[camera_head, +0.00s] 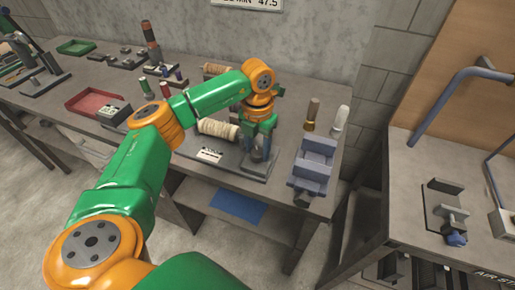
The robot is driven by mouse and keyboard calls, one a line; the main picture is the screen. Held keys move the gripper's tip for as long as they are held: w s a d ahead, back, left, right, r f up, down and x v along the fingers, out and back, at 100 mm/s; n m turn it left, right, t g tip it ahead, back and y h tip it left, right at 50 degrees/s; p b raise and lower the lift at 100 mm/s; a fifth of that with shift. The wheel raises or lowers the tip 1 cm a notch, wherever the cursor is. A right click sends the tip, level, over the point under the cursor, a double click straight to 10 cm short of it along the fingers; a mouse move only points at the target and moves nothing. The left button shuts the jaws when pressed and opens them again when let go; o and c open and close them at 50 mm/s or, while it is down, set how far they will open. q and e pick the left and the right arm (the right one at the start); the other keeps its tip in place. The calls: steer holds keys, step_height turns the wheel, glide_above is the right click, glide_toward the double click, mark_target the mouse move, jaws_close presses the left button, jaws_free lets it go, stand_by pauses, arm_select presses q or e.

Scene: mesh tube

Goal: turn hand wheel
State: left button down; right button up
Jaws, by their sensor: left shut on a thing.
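My left arm comes in from the lower left and reaches over the long grey bench. My left gripper (260,152) points down over a small grey base plate (228,163) near the bench's front edge. It is shut on a small dark part there, which looks like the hand wheel. The fingers hide most of this part, so its shape and turn angle cannot be told. A spool of pale cord (219,129) lies on the same device, left of the gripper, with a white label in front. My right gripper is not in view.
A blue-grey vise (313,165) stands just right of the gripper, with a brown bottle (312,115) and a pale bottle (341,119) behind it. A red tray (95,102) lies at left. A second bench at right carries a clamp with a blue knob (456,239).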

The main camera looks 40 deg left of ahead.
arm_select(q)
steer(key=m, duration=0.7)
steer(key=shift+w+r+b, duration=0.1)
steer(key=shift+b, duration=0.2)
steer(key=m, duration=0.6)
steer(key=shift+m, duration=0.4)
steer(key=m, duration=0.6)
steer(key=shift+b, duration=0.35)
steer(key=m, duration=0.6)
steer(key=shift+m, duration=0.6)
steer(key=shift+c, duration=1.5)
jaws_free()
